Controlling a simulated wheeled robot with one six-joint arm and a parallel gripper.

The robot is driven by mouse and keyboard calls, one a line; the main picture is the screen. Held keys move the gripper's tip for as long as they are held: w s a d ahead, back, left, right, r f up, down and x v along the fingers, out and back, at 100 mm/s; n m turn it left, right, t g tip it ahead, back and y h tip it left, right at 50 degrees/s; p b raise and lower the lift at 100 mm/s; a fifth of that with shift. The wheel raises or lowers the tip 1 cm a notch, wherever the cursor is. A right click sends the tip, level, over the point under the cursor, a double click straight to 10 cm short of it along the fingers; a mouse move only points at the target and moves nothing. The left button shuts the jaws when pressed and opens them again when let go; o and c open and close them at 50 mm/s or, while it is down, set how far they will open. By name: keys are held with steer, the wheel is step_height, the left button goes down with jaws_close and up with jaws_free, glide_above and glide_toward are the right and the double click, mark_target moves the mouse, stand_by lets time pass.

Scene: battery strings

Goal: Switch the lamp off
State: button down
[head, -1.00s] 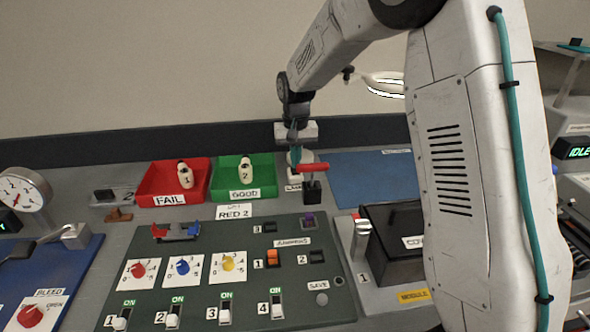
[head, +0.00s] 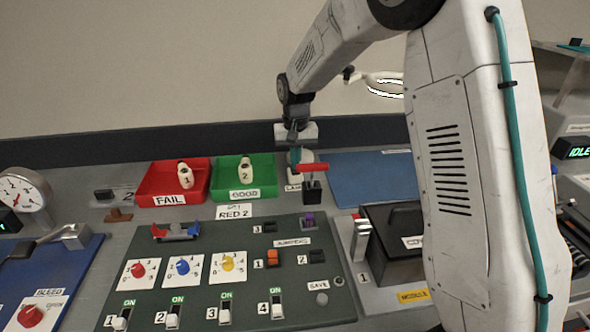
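The lamp (head: 384,88) shows as a pale ring-shaped head against the wall, beside my arm; its edge looks bright white. A partly hidden label starting "LA" (head: 293,188) is on the bench below my gripper. Next to it stands a small black post with a red bar (head: 313,168) across its top. My gripper (head: 295,158) points down right beside this red bar, at the back of the bench. Its fingers are small and overlap the things behind, so I cannot tell whether they touch the bar or are open.
A red FAIL bin (head: 145,180) and a green GOOD bin (head: 222,183) stand left of my gripper. A dark switch panel (head: 200,245) lies in front, with knobs and several switches. A black-lidded box (head: 372,215) is at right. A blue mat (head: 365,190) behind is clear.

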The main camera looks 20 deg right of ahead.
steer(key=shift+f, duration=0.75)
stand_by(0.3)
steer(key=shift+r, duration=3.5)
